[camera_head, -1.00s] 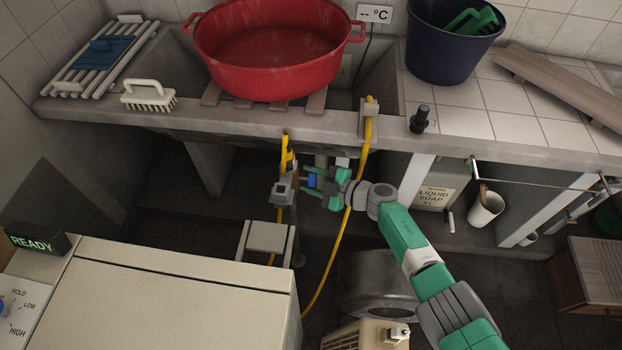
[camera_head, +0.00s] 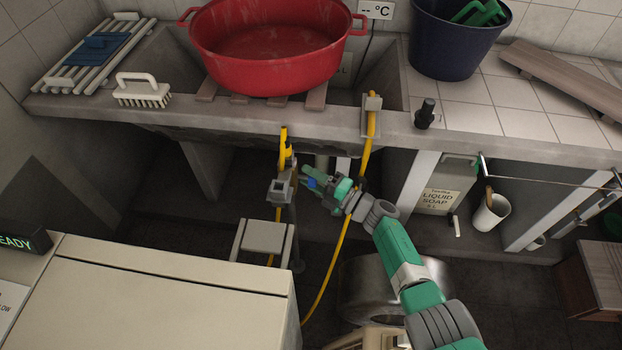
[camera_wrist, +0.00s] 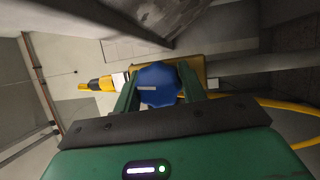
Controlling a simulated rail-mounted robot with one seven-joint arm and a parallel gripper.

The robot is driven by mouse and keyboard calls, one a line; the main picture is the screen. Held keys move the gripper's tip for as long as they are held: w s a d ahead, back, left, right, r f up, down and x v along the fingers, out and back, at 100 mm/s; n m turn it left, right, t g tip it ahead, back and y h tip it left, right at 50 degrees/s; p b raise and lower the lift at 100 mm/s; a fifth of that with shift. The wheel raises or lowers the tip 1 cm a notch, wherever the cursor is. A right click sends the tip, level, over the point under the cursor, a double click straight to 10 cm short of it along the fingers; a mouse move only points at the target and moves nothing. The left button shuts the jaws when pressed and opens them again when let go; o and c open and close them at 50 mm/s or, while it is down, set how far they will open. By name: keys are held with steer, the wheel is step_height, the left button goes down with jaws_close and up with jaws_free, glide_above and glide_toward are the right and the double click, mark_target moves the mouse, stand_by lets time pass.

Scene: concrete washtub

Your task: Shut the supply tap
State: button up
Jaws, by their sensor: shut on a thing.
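The supply tap's blue round knob (camera_wrist: 160,84) sits between the two green fingers of my gripper (camera_wrist: 157,88) in the wrist view. The fingers are shut on it from both sides. A pale line marks the knob's face. In the head view my gripper (camera_head: 314,180) is below the sink's front edge, right of a grey fitting (camera_head: 281,188) on a post. Only a small blue patch of the knob (camera_head: 311,183) shows there, the rest hidden by the fingers. A yellow-and-black hose end (camera_head: 286,150) rises above the grey fitting.
A yellow hose (camera_head: 345,230) hangs close by my wrist. The concrete sink edge (camera_head: 230,118) is above, with a red tub (camera_head: 265,85) on it. A beige machine (camera_head: 170,290) stands at the front left, and a metal drum (camera_head: 370,290) lies under my arm.

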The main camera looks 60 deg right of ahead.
steer(key=shift+r+n+t, duration=0.25)
steer(key=shift+n+t, duration=0.15)
steer(key=shift+n, duration=0.2)
steer(key=shift+r, duration=0.1)
steer(key=o, duration=0.9)
steer(key=shift+o, duration=0.2)
steer(key=p+v, duration=0.2)
steer(key=v, duration=0.5)
steer(key=shift+s+f, duration=0.2)
steer(key=shift+s, duration=0.2)
